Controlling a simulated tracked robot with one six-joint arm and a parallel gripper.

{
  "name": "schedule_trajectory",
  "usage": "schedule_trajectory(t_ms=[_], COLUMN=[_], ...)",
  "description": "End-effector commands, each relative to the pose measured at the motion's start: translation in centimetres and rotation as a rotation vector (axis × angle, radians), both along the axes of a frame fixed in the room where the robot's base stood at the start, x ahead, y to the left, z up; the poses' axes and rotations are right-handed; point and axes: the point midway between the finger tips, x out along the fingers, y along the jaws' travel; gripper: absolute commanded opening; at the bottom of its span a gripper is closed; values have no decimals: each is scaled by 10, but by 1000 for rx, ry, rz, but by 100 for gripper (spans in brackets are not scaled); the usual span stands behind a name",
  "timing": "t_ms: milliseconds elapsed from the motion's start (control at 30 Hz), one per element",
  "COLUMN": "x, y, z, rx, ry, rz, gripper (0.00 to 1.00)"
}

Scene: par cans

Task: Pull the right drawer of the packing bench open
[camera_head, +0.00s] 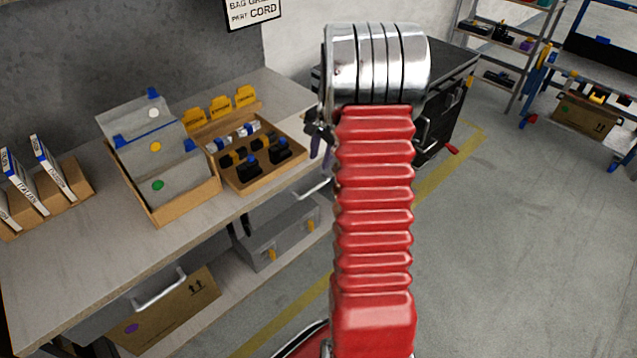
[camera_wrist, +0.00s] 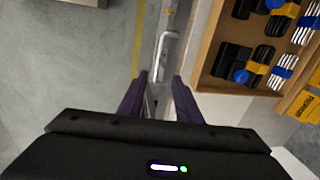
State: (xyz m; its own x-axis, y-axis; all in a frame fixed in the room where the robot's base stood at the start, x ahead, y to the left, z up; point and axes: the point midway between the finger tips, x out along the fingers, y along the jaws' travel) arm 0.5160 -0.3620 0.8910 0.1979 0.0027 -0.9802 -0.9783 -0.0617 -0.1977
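The packing bench (camera_head: 75,275) has a light top and runs along the left in the head view. The silver bar handle of its right drawer (camera_head: 313,189) shows under the front edge, partly hidden by my arm. In the wrist view the handle (camera_wrist: 166,55) lies just beyond my fingertips, roughly in line with the gap. My gripper (camera_wrist: 160,80) has two dark purple fingers, apart, with nothing seen held between them. In the head view my gripper (camera_head: 319,143) is mostly behind my arm, near the bench's front edge. The drawer's front is mostly hidden, so its opening is hard to judge.
An organizer tray (camera_head: 265,183) with dark and yellow parts sits on the bench close to my gripper. A grey case (camera_head: 282,238) with yellow latches stands below. The left drawer's handle (camera_head: 158,290) is further left. A dark cabinet (camera_head: 440,115) stands behind; floor at right is clear.

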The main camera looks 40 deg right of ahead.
Motion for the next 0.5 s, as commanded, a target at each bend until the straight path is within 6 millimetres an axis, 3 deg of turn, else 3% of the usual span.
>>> schedule_trajectory(t_ms=[133, 500], x=[-1, -1], y=[-10, -10], z=[-10, -11], rx=[9, 10], ry=[4, 4], rz=[-33, -33], gripper=[31, 31])
